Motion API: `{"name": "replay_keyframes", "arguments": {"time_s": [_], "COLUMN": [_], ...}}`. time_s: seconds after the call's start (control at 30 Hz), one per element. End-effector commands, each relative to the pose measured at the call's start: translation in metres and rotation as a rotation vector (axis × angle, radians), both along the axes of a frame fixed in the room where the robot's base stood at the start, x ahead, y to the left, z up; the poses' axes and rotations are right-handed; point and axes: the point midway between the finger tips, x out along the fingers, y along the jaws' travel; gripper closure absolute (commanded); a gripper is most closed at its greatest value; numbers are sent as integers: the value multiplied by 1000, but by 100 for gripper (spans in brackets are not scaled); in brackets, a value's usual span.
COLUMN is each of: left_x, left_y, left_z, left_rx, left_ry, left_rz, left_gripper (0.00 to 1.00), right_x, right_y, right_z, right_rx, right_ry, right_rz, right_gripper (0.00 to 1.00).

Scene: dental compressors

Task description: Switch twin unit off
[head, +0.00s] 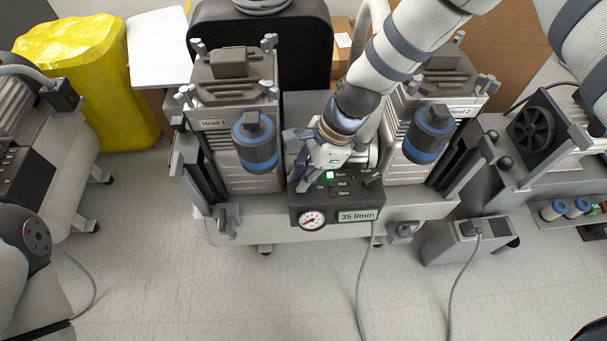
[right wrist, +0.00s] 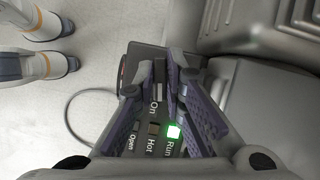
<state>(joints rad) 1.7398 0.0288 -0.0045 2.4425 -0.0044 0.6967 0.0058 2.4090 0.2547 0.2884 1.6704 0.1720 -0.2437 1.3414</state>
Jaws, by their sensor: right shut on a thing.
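The twin unit stands in the middle of the head view, with two compressor heads; the left one is labelled "Head 1" (head: 213,124). Its dark control box (head: 345,202) sits at the front between them. The box has a gauge (head: 312,220), a "35 l/min" display (head: 357,216) and indicators marked Run, Hot and Open. The green Run light (right wrist: 174,131) is lit. My right gripper (head: 303,178) is down at the box's left side, near the "On" label (right wrist: 155,108). Its fingers (right wrist: 169,68) are closed on the switch there, which they mostly hide. My left gripper is not in view.
Another compressor (head: 50,125) stands at the left, with a yellow bag (head: 80,75) behind it. A unit with a black fan (head: 535,132) stands at the right. A grey box (head: 465,243) with a cable is on the floor. The floor in front is mostly clear, apart from cables.

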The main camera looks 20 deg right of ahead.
Motion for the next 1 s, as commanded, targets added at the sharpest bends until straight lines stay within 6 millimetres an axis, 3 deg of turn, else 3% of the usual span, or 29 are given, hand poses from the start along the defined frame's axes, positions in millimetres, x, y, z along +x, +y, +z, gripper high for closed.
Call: {"name": "replay_keyframes", "arguments": {"time_s": [1.0], "left_x": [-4], "left_y": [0], "left_z": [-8], "left_rx": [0], "left_ry": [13], "left_rz": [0], "left_gripper": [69], "right_x": [1], "right_y": [0], "right_z": [-1], "right_rx": [-2], "right_ry": [0], "right_rz": [919], "right_gripper": [100]}}
